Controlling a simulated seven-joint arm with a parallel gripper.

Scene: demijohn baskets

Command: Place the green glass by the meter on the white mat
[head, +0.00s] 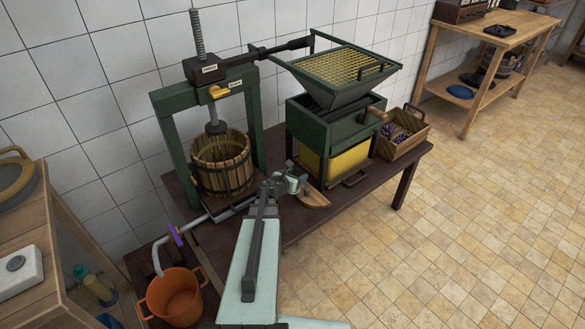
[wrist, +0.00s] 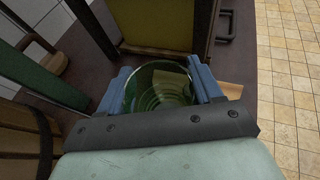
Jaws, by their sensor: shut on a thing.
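The green glass (wrist: 160,88) is a clear greenish tumbler, seen from above in the wrist view. My gripper (wrist: 160,82) is shut on it, with a blue finger on each side. In the head view my gripper (head: 288,183) is over the dark bench, in front of the green crusher, and a small part of the glass (head: 294,186) shows at its tip. I cannot tell whether the glass touches the bench. A white box with a dark dial (head: 16,265), perhaps the meter, is on the left wooden table. I cannot make out a white mat.
The green press (head: 258,120) with its slatted basket (head: 222,163) stands left of my gripper, the crusher (head: 334,112) behind it. A wooden piece (head: 315,200) lies close by on the right. An orange bucket (head: 174,297) is at front left. The tiled floor at right is clear.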

